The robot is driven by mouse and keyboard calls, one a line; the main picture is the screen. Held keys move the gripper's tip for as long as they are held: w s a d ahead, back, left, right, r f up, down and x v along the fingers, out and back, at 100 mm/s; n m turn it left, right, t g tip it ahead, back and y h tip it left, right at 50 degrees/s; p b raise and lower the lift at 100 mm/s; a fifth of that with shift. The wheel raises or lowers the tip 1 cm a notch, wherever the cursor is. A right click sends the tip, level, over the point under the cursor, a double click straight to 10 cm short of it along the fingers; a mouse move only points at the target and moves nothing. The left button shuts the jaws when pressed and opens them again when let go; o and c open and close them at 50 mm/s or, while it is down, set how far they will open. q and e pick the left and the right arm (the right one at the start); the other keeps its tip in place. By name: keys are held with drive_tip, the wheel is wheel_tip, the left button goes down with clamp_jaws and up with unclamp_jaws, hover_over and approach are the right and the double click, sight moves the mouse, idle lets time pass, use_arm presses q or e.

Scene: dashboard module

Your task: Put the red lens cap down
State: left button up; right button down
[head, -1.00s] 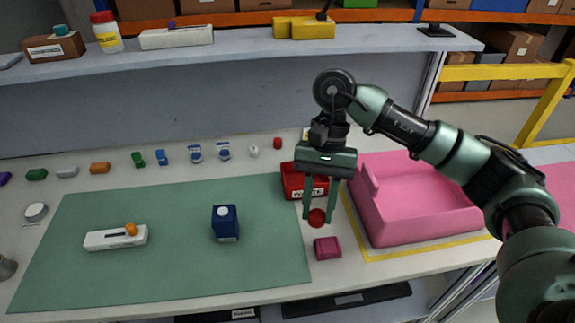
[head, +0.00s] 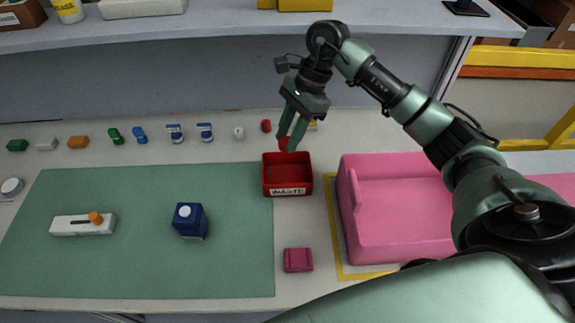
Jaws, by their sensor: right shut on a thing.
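The red lens cap (head: 284,144) is between the fingertips of my right gripper (head: 289,141). The gripper is shut on it and tilted. In the head view the cap appears just beyond the back rim of the red waste box (head: 288,191). The fingers partly hide it, and I cannot tell its height above the table. My left gripper is not in view.
A row of small coloured parts runs along the back, with a small red piece (head: 266,126) left of my gripper. A large pink bin (head: 395,236) stands at right. A green mat (head: 130,265) carries a blue box (head: 190,221) and a white module (head: 70,225).

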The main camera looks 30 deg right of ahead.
drive_tip(key=p, duration=0.2)
hover_over(285, 181)
drive_tip(key=d, duration=0.2)
drive_tip(key=f, duration=0.7)
drive_tip(key=shift+w+a+f, duration=0.1)
drive_tip(key=shift+a+f, duration=0.15)
drive_tip(key=shift+f, duration=0.6)
wheel_tip(285, 181, down, 3)
drive_tip(key=shift+f+p, duration=0.2)
drive_tip(key=shift+p, duration=0.15)
drive_tip(key=shift+f, duration=0.3)
use_arm(q)
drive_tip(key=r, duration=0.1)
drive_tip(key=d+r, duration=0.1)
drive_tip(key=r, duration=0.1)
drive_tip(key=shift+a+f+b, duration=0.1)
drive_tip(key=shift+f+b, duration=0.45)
drive_tip(key=shift+b, duration=0.15)
use_arm(e)
drive_tip(key=shift+f, duration=0.5)
drive_tip(key=c, duration=1.4)
unclamp_jaws()
drive_tip(key=shift+o, duration=0.3)
